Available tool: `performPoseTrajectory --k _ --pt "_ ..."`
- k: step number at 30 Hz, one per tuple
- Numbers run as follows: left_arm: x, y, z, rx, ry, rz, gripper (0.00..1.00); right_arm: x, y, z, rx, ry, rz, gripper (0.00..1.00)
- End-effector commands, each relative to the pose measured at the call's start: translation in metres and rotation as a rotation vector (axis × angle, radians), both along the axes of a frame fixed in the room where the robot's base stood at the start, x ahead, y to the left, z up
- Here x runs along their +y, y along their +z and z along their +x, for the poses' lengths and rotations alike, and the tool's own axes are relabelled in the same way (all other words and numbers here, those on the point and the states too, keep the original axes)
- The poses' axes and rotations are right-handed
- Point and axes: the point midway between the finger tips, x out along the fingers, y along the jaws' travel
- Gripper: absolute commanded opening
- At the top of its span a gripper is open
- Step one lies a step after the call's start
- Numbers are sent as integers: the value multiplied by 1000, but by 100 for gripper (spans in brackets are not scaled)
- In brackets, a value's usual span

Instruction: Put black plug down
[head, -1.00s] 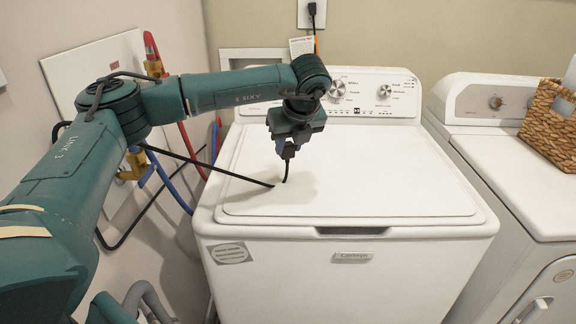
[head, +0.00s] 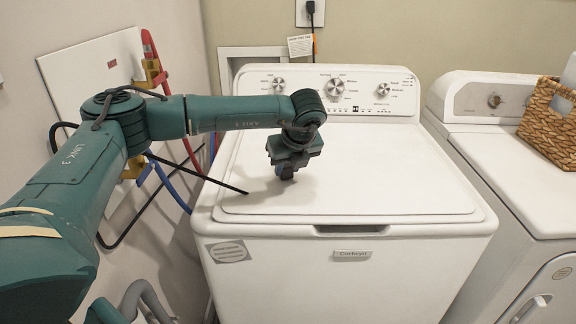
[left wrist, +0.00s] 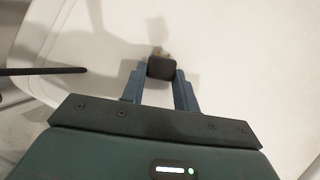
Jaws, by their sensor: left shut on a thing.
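The black plug (left wrist: 161,68) sits between the two blue-grey fingertips of my left gripper (left wrist: 160,74) in the left wrist view. My left gripper is shut on it. In the head view the left gripper (head: 285,172) points down, low over the left middle part of the white washer lid (head: 370,180). The plug is mostly hidden there by the gripper, and I cannot tell whether it touches the lid. My right gripper is not in view.
A thin black cord or rod (head: 215,181) ends over the lid's left edge. Red and blue hoses (head: 170,185) run along the left wall. A second white machine (head: 510,180) with a wicker basket (head: 550,125) stands at right. Most of the lid is clear.

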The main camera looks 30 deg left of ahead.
Motion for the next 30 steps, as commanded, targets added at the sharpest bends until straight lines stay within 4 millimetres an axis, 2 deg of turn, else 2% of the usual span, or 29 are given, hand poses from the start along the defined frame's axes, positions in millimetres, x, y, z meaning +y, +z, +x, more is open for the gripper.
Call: performPoseTrajectory --k 2,3,10,20,24,26,30 --pt "0 -5 0 0 0 0 0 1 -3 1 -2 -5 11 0" --pt "0 -3 0 1 0 1 32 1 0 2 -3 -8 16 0" --pt "0 -2 0 1 0 1 50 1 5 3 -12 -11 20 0" --pt "0 2 0 0 0 0 52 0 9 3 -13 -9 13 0" --pt "0 15 0 -1 0 1 52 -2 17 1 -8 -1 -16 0" --pt "-7 21 -3 -4 -2 -3 52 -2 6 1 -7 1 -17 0" --pt "-19 50 -12 -4 -2 -2 52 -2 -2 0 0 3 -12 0"
